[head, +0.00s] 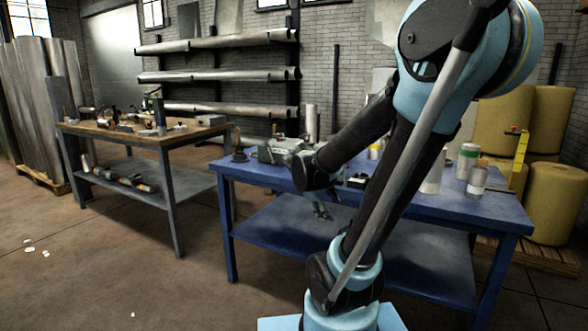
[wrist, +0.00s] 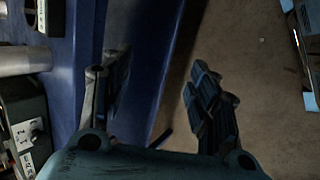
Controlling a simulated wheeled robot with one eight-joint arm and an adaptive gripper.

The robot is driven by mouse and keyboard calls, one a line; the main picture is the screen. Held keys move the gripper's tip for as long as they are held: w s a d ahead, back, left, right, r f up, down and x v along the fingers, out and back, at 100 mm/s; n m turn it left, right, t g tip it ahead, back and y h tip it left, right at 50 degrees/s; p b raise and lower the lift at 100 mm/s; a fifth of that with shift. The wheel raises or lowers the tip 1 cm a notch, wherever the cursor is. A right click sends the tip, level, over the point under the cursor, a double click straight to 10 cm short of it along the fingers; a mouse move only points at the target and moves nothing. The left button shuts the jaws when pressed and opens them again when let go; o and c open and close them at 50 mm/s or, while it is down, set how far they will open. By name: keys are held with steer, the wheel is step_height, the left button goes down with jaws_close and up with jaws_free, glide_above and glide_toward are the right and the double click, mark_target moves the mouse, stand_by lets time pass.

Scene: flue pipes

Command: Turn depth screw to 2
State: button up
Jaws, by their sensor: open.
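My gripper (head: 321,209) hangs at the front edge of the blue bench (head: 492,212) in the head view, partly hidden by my arm. In the wrist view my gripper (wrist: 152,82) is open, with nothing between its fingers. The left finger lies over the blue bench edge and the right finger over the brown floor. A dark green-grey machine body (wrist: 24,122) with white marked labels shows at the left edge of the wrist view, apart from the fingers. I cannot make out the depth screw or its scale in either view.
A grey metal tool (head: 279,152) stands on the blue bench's left part, beside my wrist. Cans (head: 467,160) stand at its right. A wooden-topped bench (head: 150,136) with tools is at left. Yellow rolls (head: 553,198) stand at far right. The floor in front is mostly clear.

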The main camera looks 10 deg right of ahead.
steer(key=w+a+r+n+t+h, duration=0.1)
steer(key=w+r+n+t+h, duration=0.1)
steer(key=w+n, duration=0.5)
steer(key=w+a+n+t+h, duration=0.3)
steer(key=w+a+n+t, duration=0.5)
steer(key=w+a+n, duration=0.65)
steer(key=w+d+m, duration=0.1)
steer(key=w+d, duration=0.2)
steer(key=w, duration=0.2)
steer(key=w+d+m, duration=0.1)
steer(key=w+d, duration=0.2)
steer(key=w, duration=0.3)
steer(key=w+d+m, duration=0.1)
steer(key=w+d, duration=0.2)
steer(key=w, duration=0.3)
steer(key=shift+d, duration=0.1)
steer(key=shift+c, duration=0.5)
steer(key=c, duration=1)
